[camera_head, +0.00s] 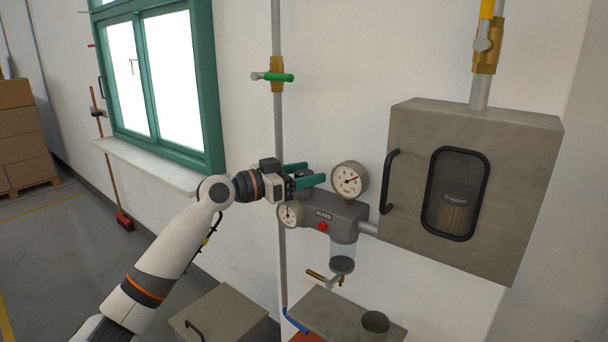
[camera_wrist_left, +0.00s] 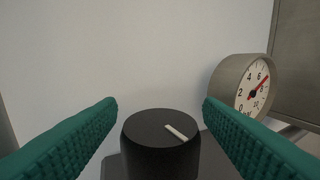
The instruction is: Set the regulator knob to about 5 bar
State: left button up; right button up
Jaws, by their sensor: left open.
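The regulator (camera_head: 345,212) is a grey body on the wall pipe. Its black round knob (camera_wrist_left: 158,150) has a white pointer line aimed to the lower right in the left wrist view. My right gripper is not in view.
A smaller gauge (camera_head: 290,214) sits at the regulator's left. A grey cabinet (camera_head: 410,125) with a black handle stands at the right. A green-handled valve (camera_head: 277,77) is on the pipe above. A clear bowl (camera_head: 342,253) hangs below. A grey box (camera_head: 222,318) stands lower left.

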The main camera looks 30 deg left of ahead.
pick_arm(q)
jog(key=b+v, duration=0.5)
jog(key=v, duration=0.7)
dwell(0.3)
